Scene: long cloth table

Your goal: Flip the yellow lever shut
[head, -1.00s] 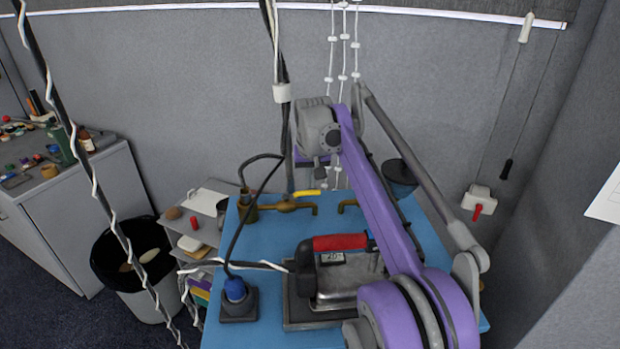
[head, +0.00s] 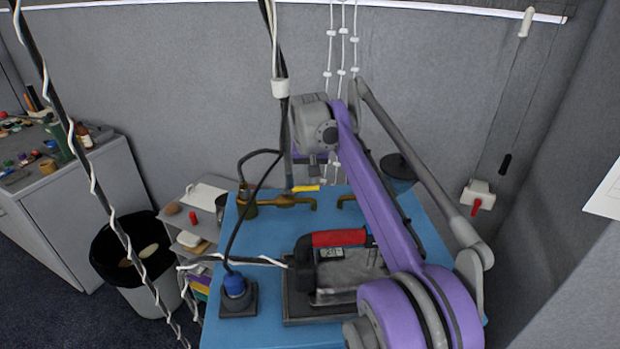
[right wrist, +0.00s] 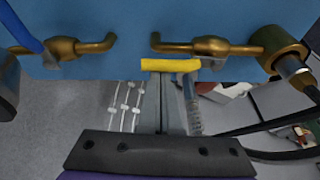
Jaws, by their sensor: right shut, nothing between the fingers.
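The yellow lever (head: 306,188) sits behind the left brass tap (head: 285,202) at the far edge of the blue table. In the right wrist view, the yellow lever (right wrist: 171,65) runs roughly along the brass tap (right wrist: 210,46), with one end at the valve body. My right gripper (right wrist: 172,88) is shut and empty, its narrow fingers pointing at the lever's middle. The tips look very close to the lever; I cannot tell if they touch. In the head view the right gripper (head: 312,160) is partly hidden by its own arm. My left gripper is not in view.
A second brass tap (head: 346,200) stands to the right. A red-handled iron (head: 340,238) and a blue plug in a socket (head: 236,287) are on the blue table (head: 265,260). Cables hang at left. A dark bowl (head: 397,168) is behind the arm.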

